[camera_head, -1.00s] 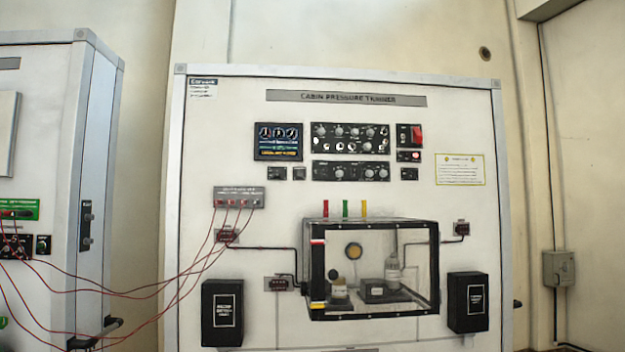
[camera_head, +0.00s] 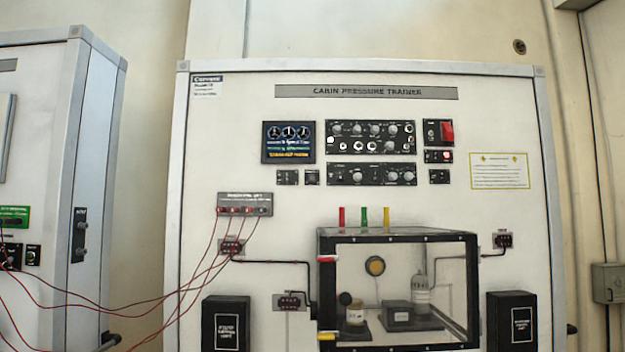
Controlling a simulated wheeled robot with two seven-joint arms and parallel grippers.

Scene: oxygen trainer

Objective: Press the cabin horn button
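The cabin pressure trainer panel (camera_head: 240,110) stands upright ahead of me in the head view. The labels on its controls are too small to read, so I cannot tell which one is the cabin horn button. Two small dark modules (camera_head: 288,177) and (camera_head: 312,177) sit under the screen (camera_head: 289,142). Another small dark module (camera_head: 439,176) sits at the right, below a small module with a red part (camera_head: 438,156) and a red switch (camera_head: 447,131). Neither of my grippers is in view.
A clear chamber box (camera_head: 397,236) with a black frame sticks out from the lower panel. Two black boxes (camera_head: 226,323) and (camera_head: 512,320) flank it. Red wires (camera_head: 190,283) hang from a grey strip (camera_head: 245,204) toward the left. Another cabinet (camera_head: 48,120) stands at the left.

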